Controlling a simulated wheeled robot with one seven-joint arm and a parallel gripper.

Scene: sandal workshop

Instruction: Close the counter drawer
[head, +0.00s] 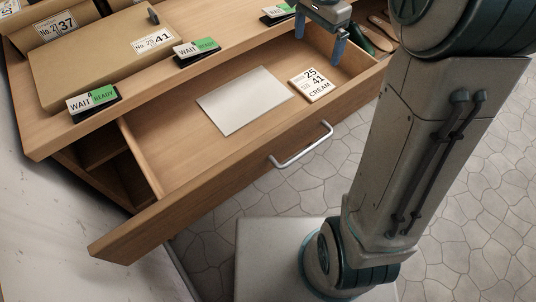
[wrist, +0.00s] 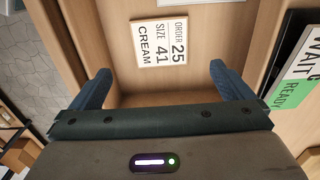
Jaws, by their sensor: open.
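The counter drawer (head: 190,165) is wooden and pulled well out from the counter (head: 60,130). A silver bar handle (head: 301,146) is on its front panel. Inside lie a blank white sheet (head: 245,100) and an order card (head: 312,84) reading 25, 41, CREAM. My gripper (head: 320,45) is open and empty above the drawer's right end, with its blue fingers apart. In the wrist view my gripper (wrist: 160,85) points down, and the order card (wrist: 159,42) shows beyond the fingers. The handle is not visible in the wrist view.
Several WAIT/READY signs, one at the front left (head: 93,102), stand along the counter edge. A box labelled 41 (head: 110,50) sits on the counter. Dark shoes (head: 372,38) are at the right. Tiled floor (head: 480,190) lies before the drawer.

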